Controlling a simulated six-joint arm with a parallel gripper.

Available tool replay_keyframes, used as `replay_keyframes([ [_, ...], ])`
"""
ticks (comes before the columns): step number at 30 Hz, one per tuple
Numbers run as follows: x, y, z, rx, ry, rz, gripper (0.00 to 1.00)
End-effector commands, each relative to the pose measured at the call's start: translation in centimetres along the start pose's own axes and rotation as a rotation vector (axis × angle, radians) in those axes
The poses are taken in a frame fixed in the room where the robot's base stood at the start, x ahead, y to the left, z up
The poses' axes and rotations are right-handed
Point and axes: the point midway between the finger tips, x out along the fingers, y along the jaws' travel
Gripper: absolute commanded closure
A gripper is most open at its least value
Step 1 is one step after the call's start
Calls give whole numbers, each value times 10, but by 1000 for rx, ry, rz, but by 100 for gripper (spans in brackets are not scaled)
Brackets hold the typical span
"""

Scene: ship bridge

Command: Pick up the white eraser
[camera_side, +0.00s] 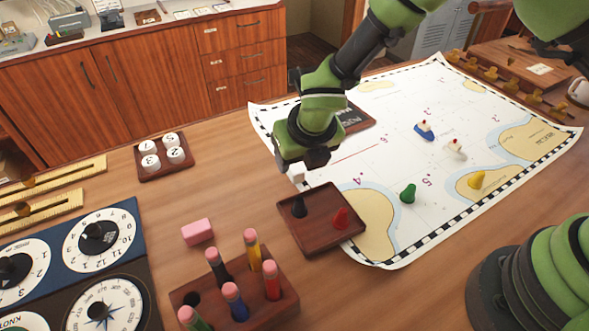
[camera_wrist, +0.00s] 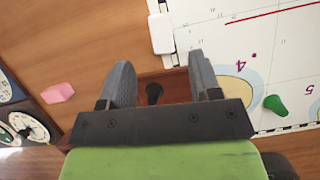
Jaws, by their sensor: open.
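The white eraser (camera_side: 297,172) shows as a small pale block just below my gripper (camera_side: 304,160) in the side view, partly hidden by it.
A wooden tray (camera_side: 322,226) with a black and a red pawn sits close by the gripper. The chart (camera_side: 385,172) carries several game pieces.

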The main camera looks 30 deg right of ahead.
Motion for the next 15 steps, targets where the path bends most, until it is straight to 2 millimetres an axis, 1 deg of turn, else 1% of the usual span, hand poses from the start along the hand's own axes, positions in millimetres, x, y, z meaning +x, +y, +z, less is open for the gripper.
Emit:
replay_keyframes([
  [5, 15, -2, 1, 4, 1, -1, 43],
  [9, 37, -4, 4, 4, 2, -2, 43],
  [12, 49, -4, 4, 4, 2, -2, 43],
  [15, 55, -3, 4, 4, 2, -1, 43],
])
